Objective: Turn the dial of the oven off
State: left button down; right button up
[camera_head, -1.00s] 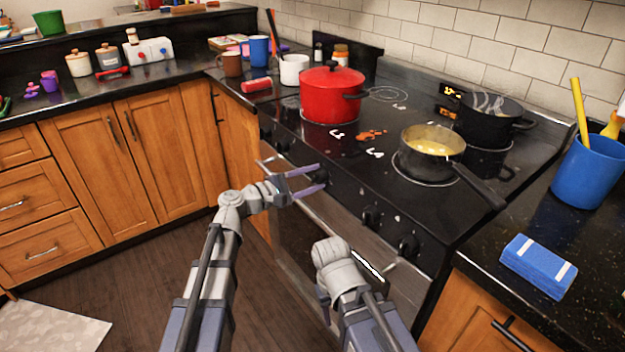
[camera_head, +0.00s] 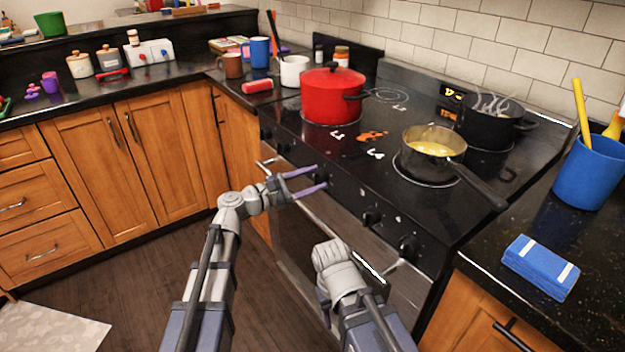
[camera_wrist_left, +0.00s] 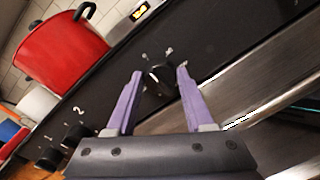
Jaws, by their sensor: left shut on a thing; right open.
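The oven (camera_head: 300,235) has a black control panel with several dark dials along its front. My left gripper (camera_head: 322,181) is at the panel, with its purple fingers on either side of one dial. In the left wrist view this dial (camera_wrist_left: 160,78) sits between the fingertips of the left gripper (camera_wrist_left: 158,84), which is shut on it. White marks show around the dial. My right gripper (camera_head: 325,298) is low in front of the oven door, open and mostly hidden by its own wrist.
Two other dials (camera_head: 372,216) (camera_head: 408,245) are to the right. A red pot (camera_head: 332,95), a pan of yellow food (camera_head: 433,150) and a black pot (camera_head: 490,125) stand on the cooktop. The pan's handle reaches over the front right. The oven door handle (camera_head: 368,264) is near my right arm.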

pick_arm(q)
jog(key=shift+f, duration=0.1)
jog(key=shift+c, duration=1.4)
grip_release()
jog(key=v, duration=0.7)
jog(key=shift+s+a, duration=0.25)
jog(key=shift+a, duration=0.1)
